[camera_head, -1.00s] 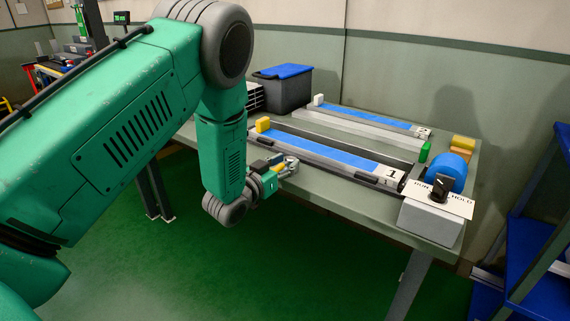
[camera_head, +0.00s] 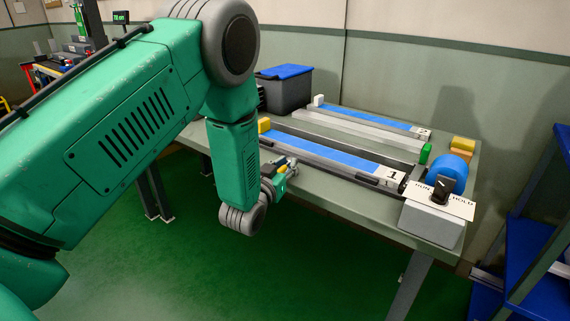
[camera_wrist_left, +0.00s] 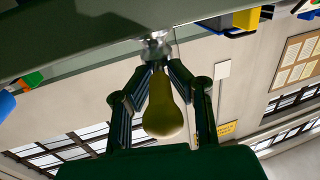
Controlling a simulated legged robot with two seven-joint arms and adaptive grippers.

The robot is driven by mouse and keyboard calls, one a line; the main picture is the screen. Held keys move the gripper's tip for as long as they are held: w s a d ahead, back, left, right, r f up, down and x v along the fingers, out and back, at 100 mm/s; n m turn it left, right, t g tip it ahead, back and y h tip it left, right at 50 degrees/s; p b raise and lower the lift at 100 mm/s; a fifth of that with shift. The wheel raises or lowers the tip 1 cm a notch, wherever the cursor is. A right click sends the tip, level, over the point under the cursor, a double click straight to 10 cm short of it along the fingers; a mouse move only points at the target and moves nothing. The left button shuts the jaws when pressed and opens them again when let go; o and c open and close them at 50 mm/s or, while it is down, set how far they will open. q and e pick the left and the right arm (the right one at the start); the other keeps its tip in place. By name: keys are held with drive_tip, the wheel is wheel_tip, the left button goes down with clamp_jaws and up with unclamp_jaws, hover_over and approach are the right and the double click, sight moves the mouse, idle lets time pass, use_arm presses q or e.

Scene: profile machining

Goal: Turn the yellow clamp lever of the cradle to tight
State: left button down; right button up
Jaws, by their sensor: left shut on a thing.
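The yellow clamp lever (camera_wrist_left: 163,108) shows in the left wrist view as a rounded, pear-shaped handle on a shiny metal pivot (camera_wrist_left: 155,46) at the table edge. My left gripper (camera_wrist_left: 153,72) is shut around the lever, with a finger on each side. In the head view my left gripper (camera_head: 285,168) is at the table's front edge, beside the near long cradle (camera_head: 322,151) with a blue top and a "1" label. The lever is mostly hidden by the gripper there. My right gripper is not in view.
A grey box with a RUN/HOLD switch (camera_head: 431,222) stands at the table's right front corner. A blue cylinder (camera_head: 447,172) and yellow blocks (camera_head: 462,145) are behind it. A dark bin with a blue lid (camera_head: 285,88) is at the back. Floor before the table is clear.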

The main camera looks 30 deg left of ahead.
sight(299, 179)
use_arm(q)
drive_tip(key=n+g+y, duration=0.1)
drive_tip(key=n+y, duration=0.1)
drive_tip(key=d+n+g+y, duration=0.1)
drive_tip(key=y, duration=0.2)
drive_tip(key=d+n+g+y, duration=0.1)
drive_tip(key=n+y, duration=0.1)
drive_tip(key=y, duration=0.1)
drive_tip(key=shift+w+f+n, duration=0.2)
drive_tip(key=shift+f+n, duration=0.1)
drive_tip(key=shift+f, duration=0.05)
drive_tip(key=n+g+y, duration=0.2)
drive_tip(key=g, duration=0.1)
drive_tip(key=n+g+y, duration=0.1)
drive_tip(key=y, duration=0.1)
drive_tip(key=shift+w+d+f+n+b, duration=0.1)
drive_tip(key=shift+w+d+n+b, duration=0.2)
drive_tip(key=shift+w+d+n, duration=0.1)
drive_tip(key=shift+w+d+n+g+y, duration=0.15)
drive_tip(key=shift+n+g+y, duration=0.6)
drive_tip(key=shift+g, duration=0.45)
drive_tip(key=shift+b, duration=0.3)
drive_tip(key=c, duration=1.5)
unclamp_jaws()
drive_tip(key=shift+w, duration=0.1)
drive_tip(key=shift+c, duration=0.2)
drive_tip(key=shift+w, duration=0.15)
drive_tip(key=shift+r+g+y, duration=0.25)
drive_tip(key=shift+r+g, duration=0.05)
